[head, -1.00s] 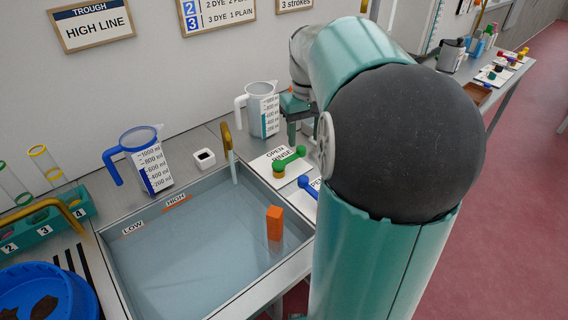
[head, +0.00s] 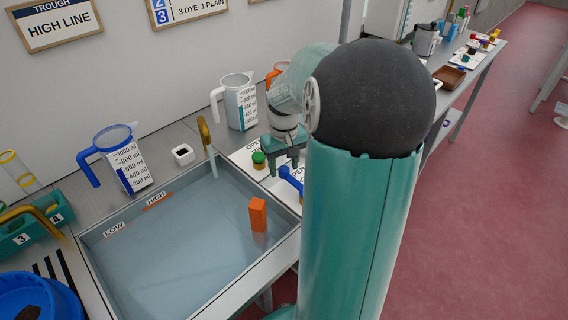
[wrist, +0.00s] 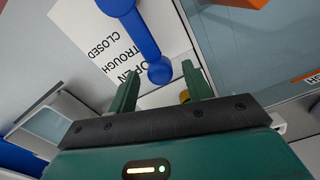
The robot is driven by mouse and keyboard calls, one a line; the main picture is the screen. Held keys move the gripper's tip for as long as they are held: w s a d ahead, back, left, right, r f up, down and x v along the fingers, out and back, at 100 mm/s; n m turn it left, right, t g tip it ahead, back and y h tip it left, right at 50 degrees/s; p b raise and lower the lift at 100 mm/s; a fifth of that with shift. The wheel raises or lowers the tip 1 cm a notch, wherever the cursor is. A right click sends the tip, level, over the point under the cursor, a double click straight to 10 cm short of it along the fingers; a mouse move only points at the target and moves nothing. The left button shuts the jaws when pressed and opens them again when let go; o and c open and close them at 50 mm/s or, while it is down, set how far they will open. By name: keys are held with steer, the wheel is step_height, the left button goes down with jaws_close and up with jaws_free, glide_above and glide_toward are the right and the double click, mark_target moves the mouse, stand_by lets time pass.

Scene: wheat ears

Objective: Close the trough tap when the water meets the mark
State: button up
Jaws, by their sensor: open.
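The blue trough tap handle (wrist: 142,35) lies on a white plate (wrist: 75,25) marked TROUGH, OPEN and CLOSED. One round end is beside the word OPEN. The handle also shows in the head view (head: 291,179), partly covered by my gripper (head: 285,165). My gripper (wrist: 158,82) is open and empty, with the handle's near end between and just beyond its fingertips. In the head view, a water stream (head: 212,163) falls from a brass spout (head: 204,130) into the trough (head: 190,290). Water stands near the HIGH label (head: 157,199); the exact gap is unclear.
An orange block (head: 257,214) stands in the trough. A white jug (head: 238,103) and a blue-handled jug (head: 122,160) stand behind the trough. The wall sign (head: 58,28) reads TROUGH HIGH LINE.

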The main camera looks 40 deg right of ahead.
jaws_close()
